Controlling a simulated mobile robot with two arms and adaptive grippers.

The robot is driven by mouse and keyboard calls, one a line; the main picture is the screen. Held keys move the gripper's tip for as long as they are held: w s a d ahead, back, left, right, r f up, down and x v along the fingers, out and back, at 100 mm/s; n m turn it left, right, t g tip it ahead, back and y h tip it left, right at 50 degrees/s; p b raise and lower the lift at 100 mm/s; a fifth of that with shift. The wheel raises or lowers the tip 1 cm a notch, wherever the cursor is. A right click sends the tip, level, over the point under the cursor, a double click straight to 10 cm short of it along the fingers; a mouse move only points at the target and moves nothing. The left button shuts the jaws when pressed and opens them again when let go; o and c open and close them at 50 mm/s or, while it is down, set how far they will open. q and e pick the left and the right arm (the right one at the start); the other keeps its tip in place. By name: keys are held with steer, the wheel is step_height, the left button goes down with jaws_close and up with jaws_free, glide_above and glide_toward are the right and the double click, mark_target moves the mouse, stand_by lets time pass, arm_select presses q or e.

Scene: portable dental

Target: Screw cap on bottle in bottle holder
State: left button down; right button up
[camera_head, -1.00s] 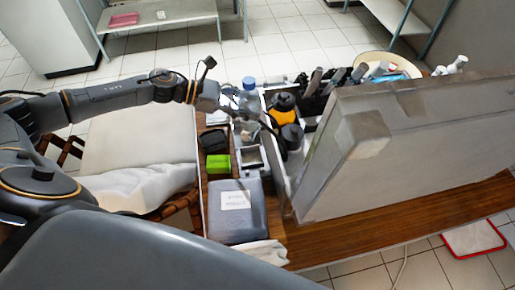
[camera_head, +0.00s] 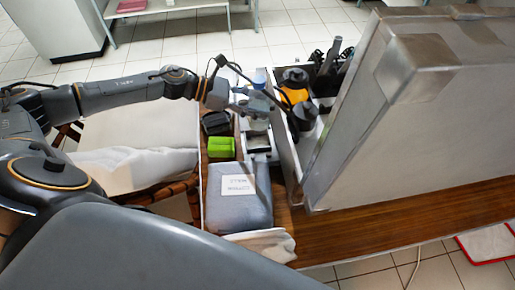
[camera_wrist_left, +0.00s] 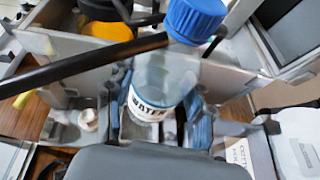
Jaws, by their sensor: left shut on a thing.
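A clear bottle (camera_wrist_left: 160,88) labelled WATER stands between my left gripper's fingers in the left wrist view. A blue cap (camera_wrist_left: 195,18) sits on its top; I cannot tell how tight it is. My left gripper (camera_wrist_left: 158,122) is shut on the bottle. A pale open frame (camera_head: 258,142), possibly the bottle holder, is just in front of the gripper. Whether the bottle rests in a holder is hidden. My right gripper is not in view.
A large grey panel (camera_head: 390,110) rises at the right. An orange-and-black bottle (camera_head: 294,86) and a dark-topped container (camera_head: 304,116) stand close right of the gripper. A green box (camera_head: 221,147) and a grey case (camera_head: 238,198) lie nearer. Bare wooden tabletop (camera_head: 400,222) runs along the front right.

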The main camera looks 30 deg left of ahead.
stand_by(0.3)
arm_select(q)
step_height(320, 180, down, 6)
steer(key=shift+f+p, duration=0.1)
steer(key=shift+p, duration=0.2)
steer(key=shift+f, duration=0.1)
step_height(320, 180, down, 3)
steer(key=shift+f, duration=0.35)
